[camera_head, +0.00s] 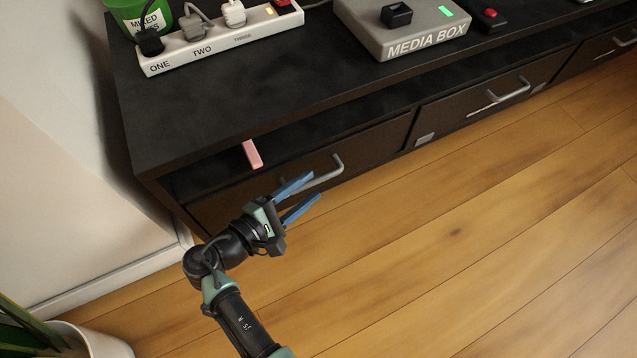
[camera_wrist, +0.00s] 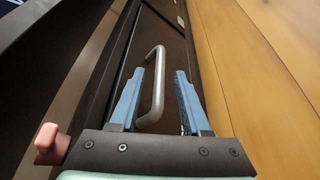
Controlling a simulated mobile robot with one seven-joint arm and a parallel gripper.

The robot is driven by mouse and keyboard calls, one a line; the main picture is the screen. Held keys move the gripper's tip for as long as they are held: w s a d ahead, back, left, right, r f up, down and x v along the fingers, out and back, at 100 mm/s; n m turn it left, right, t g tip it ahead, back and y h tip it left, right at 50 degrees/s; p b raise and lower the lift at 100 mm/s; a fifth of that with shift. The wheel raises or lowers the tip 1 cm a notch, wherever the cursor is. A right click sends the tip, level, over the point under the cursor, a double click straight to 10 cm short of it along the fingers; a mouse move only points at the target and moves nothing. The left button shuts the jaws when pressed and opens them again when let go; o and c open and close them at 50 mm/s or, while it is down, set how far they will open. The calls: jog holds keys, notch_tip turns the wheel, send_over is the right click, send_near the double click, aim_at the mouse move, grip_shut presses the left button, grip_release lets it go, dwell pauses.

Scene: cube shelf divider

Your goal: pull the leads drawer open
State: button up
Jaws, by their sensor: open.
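The dark media bench has a row of drawers with grey bar handles. The left drawer (camera_head: 375,143) looks shut; no readable name shows on any drawer front, so I cannot tell which is the leads drawer. My gripper (camera_head: 316,186) is open with blue fingers, in front of the left drawer's handle (camera_head: 338,163). In the wrist view that handle (camera_wrist: 159,75) shows between the two open fingers, nearer the left one. I cannot tell whether a finger touches it. The middle drawer (camera_head: 470,108) also looks shut.
A pink block (camera_head: 252,153) sits on the open shelf above the left drawer. On the bench top are a power strip (camera_head: 215,45), a green tub (camera_head: 140,15) and a grey media box (camera_head: 405,30). A wall (camera_head: 60,190) stands left; wooden floor (camera_head: 450,240) in front is clear.

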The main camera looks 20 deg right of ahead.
aim_at(313, 185)
jog(key=b+x, duration=0.1)
jog(key=x, duration=0.2)
jog(key=shift+d+f+b, duration=0.15)
jog(key=shift+d+b, duration=0.1)
jog(key=shift+b, duration=0.05)
jog(key=shift+w+d, duration=0.2)
jog(key=shift+d, duration=0.05)
jog(key=shift+c, duration=0.3)
grip_shut()
dwell(0.7)
